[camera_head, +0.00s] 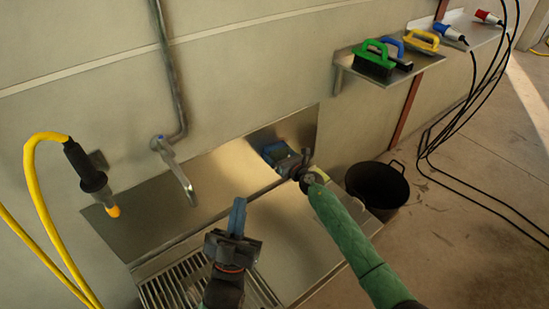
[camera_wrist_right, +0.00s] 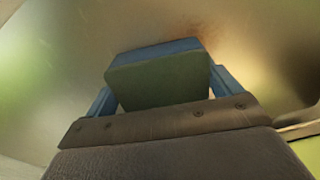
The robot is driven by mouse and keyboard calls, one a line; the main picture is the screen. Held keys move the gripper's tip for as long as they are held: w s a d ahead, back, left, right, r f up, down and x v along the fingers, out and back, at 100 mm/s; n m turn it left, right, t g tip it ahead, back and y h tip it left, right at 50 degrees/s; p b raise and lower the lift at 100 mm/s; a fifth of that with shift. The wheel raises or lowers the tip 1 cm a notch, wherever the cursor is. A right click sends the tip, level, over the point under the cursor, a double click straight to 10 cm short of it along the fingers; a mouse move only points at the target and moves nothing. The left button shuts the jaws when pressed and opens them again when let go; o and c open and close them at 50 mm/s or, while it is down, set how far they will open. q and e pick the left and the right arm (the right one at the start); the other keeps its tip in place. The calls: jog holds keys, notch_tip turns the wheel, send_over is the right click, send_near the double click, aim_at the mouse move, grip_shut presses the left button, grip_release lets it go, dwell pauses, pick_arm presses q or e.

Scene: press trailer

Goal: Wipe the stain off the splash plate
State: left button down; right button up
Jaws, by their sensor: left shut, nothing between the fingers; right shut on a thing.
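The splash plate (camera_head: 225,165) is a shiny metal sheet on the wall behind the sink; its surface fills the right wrist view (camera_wrist_right: 60,50). A faint reddish-brown stain (camera_wrist_right: 208,28) shows just beyond the held block in that view. My right gripper (camera_head: 278,156) is shut on a grey-green block with a blue face (camera_wrist_right: 160,75), near the plate's right part. The block looks close to the plate; I cannot tell if it touches. My left gripper (camera_head: 238,218) is shut and empty, above the sink's draining grate.
A tap (camera_head: 178,170) and a yellow-hosed nozzle (camera_head: 90,175) are at the left. A slotted grate (camera_head: 175,285) lies below. A black bucket (camera_head: 377,184) stands right. A shelf (camera_head: 395,75) holds a green brush (camera_head: 375,62), a yellow brush (camera_head: 421,40) and a blue-handled one.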

aim_at(290, 141)
jog(key=shift+w+d+f+b, duration=0.1)
jog(key=shift+w+d+b, duration=0.65)
jog(key=shift+d, duration=0.45)
jog(key=shift+w+d+r+b, duration=0.1)
jog(key=shift+w+d+b, duration=0.45)
jog(key=shift+w+d, duration=0.6)
jog(key=shift+w+d+f+b, duration=0.1)
jog(key=shift+w+d+b, duration=0.6)
jog(key=shift+d, duration=0.6)
jog(key=shift+p+v, duration=0.35)
jog(key=shift+v, duration=0.6)
jog(key=shift+p+v, duration=0.3)
jog(key=shift+v, duration=1.75)
jog(key=shift+s+d, duration=0.1)
jog(key=v, duration=0.2)
jog(key=shift+s+d, duration=0.2)
jog(key=shift+s, duration=0.1)
